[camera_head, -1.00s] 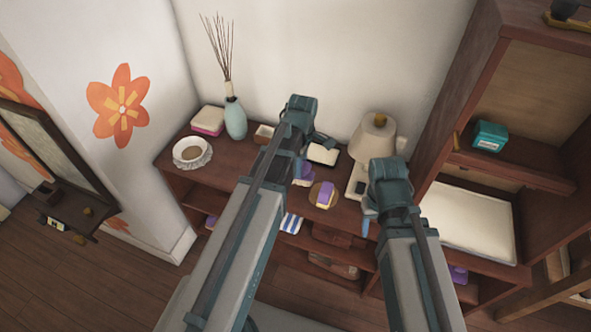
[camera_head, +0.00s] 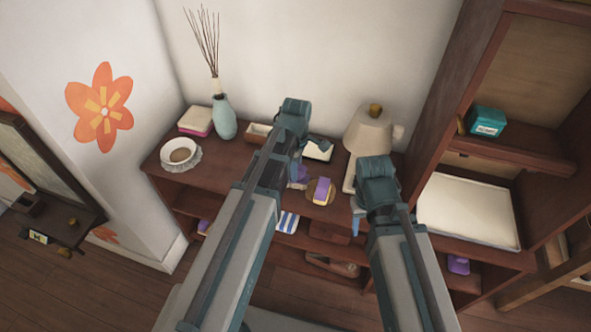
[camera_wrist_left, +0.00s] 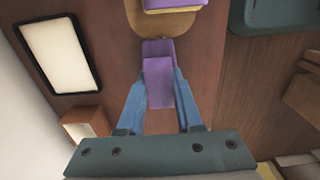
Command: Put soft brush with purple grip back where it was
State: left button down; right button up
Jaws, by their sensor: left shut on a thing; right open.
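My left gripper (camera_head: 298,172) is shut on a purple-gripped brush (camera_head: 297,180), low over the front part of the dark wooden shelf top. In the left wrist view the brush's purple grip (camera_wrist_left: 159,85) is between my blue fingers; its bristles are hidden. Whether it touches the wood, I cannot tell. A second purple-topped piece (camera_head: 322,188) with a pale yellow part lies on a round tan dish (camera_head: 314,199) just right of it. My right gripper (camera_head: 358,220) is open and empty at the shelf's front edge, below the lamp.
On the shelf top (camera_head: 225,165) stand a white bowl (camera_head: 181,153), a blue vase with sticks (camera_head: 223,122), a small wooden box (camera_head: 259,132), a white tray (camera_head: 318,151) and a lamp (camera_head: 369,133). A tall cabinet stands right. The front left of the top is clear.

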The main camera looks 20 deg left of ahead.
pick_arm(q)
jog(key=c, duration=0.6)
grip_release()
jog(key=shift+r, duration=0.1)
notch_tip(320, 180, up, 12)
jog(key=p, duration=1.2)
jog(key=shift+r+p, duration=0.1)
jog(key=shift+p, duration=0.2)
jog(key=shift+s+d+m+y, duration=0.2)
jog(key=shift+s+d+m, duration=1.9)
jog(key=shift+m, duration=1.45)
jog(key=shift+s+d+m+y, duration=0.2)
jog(key=shift+s+d+m, duration=1.2)
jog(key=shift+s+m, duration=1.75)
jog(key=shift+s+d+m+y, duration=0.2)
jog(key=shift+s+d+m, duration=1.65)
jog(key=shift+m, duration=2.15)
jog(key=shift+a, duration=0.1)
notch_tip(320, 180, up, 7)
jog(key=p, duration=0.6)
jog(key=shift+p, duration=0.35)
